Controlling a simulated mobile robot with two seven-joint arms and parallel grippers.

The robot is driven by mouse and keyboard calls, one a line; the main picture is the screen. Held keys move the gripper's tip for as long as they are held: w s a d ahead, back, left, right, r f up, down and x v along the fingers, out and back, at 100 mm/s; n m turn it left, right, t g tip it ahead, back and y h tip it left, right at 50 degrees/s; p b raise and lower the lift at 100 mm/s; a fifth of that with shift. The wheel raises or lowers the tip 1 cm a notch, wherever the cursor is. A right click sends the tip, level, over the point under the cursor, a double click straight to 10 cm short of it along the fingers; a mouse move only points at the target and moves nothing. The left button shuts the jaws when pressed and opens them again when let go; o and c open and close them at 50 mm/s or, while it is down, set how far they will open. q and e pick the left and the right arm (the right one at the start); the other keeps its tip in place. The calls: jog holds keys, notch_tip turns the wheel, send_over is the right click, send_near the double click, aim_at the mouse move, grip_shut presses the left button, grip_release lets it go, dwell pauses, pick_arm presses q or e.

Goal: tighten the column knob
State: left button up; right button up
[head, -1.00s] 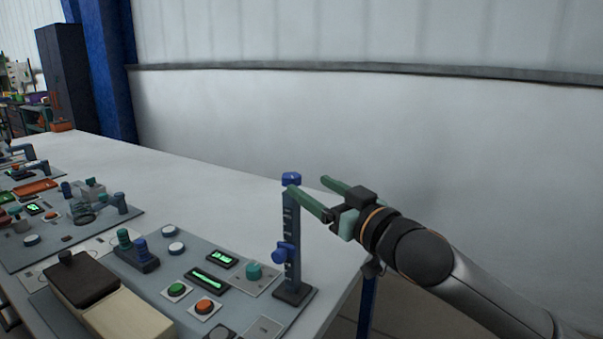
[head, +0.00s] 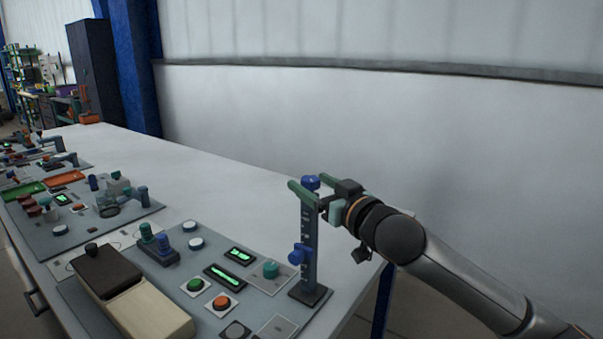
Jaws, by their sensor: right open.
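The column (head: 310,235) is a dark upright post with notch marks, standing on a small base at the right end of the near panel. A blue knob (head: 312,183) sits at its top. A second blue knob (head: 298,254) is on its lower side. My right gripper (head: 306,181) is open, with its green fingers at the top of the column. One finger is on the near side of the top knob and the other on its far side. I cannot tell whether either finger touches it. My left gripper is not in view.
The near panel holds green and orange buttons (head: 222,302), a teal knob (head: 271,269), lit displays (head: 239,254) and a dark-lidded box (head: 106,271). More panels with small devices lie at left. The white table (head: 215,190) is clear behind them, before a pale wall.

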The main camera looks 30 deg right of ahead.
jog(key=shift+w+p, duration=0.35)
jog(key=shift+w, duration=1.9)
jog(key=shift+c, duration=0.3)
grip_shut()
